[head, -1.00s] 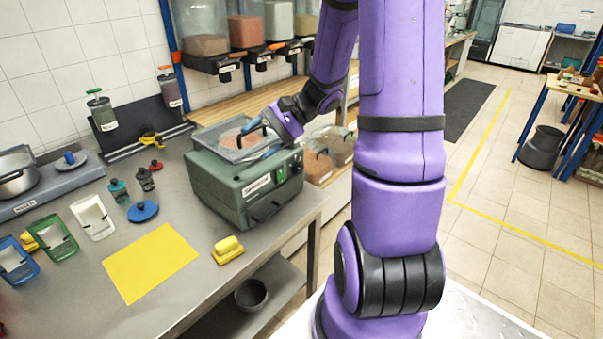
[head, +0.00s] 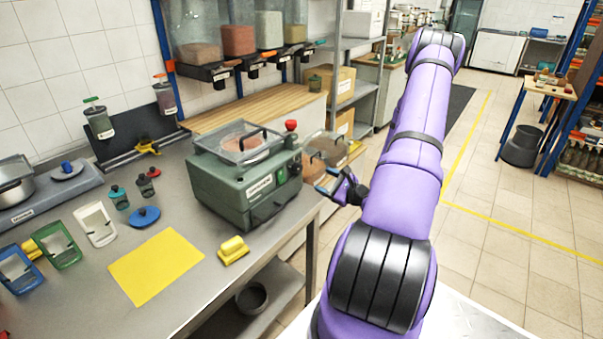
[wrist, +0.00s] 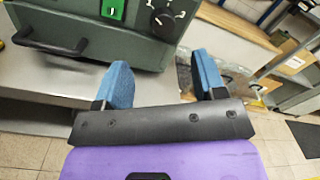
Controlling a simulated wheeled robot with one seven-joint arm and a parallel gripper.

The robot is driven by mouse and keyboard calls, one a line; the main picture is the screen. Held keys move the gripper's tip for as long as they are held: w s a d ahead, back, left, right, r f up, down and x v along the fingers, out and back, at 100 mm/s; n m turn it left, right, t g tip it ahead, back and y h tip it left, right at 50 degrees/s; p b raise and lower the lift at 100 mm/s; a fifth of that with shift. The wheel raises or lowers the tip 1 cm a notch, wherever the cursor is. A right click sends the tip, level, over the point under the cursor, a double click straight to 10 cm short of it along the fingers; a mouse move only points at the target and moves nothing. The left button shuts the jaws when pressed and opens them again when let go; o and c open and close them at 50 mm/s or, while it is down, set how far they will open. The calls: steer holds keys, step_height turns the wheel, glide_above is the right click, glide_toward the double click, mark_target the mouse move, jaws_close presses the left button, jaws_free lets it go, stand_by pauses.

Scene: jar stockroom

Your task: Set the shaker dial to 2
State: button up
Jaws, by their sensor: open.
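The shaker (head: 245,175) is a green box with a clear-lidded tray on top, standing on the steel bench. Its dial (wrist: 164,20) is a black knob with a pale pointer mark and tick marks around it, at the top of the wrist view beside a green switch (wrist: 113,8). The numbers are too small to read, so I cannot tell the setting. In the head view the dial (head: 295,168) is tiny. My gripper (wrist: 160,85) is open and empty, with blue fingers. It is in front of the panel, below the dial and apart from it.
A black handle (wrist: 48,42) sticks out from the shaker's front. A red knob (head: 291,126) stands at its back corner. A yellow block (head: 233,250) and a yellow mat (head: 155,266) lie on the bench. Clear bins (head: 326,148) stand behind my gripper.

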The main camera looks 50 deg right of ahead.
mark_target(300, 169)
steer(key=shift+h, duration=0.3)
steer(key=w, duration=1)
steer(key=shift+w+f, duration=0.2)
steer(key=shift+f, duration=0.05)
steer(key=shift+c, duration=0.2)
steer(key=c, duration=0.9)
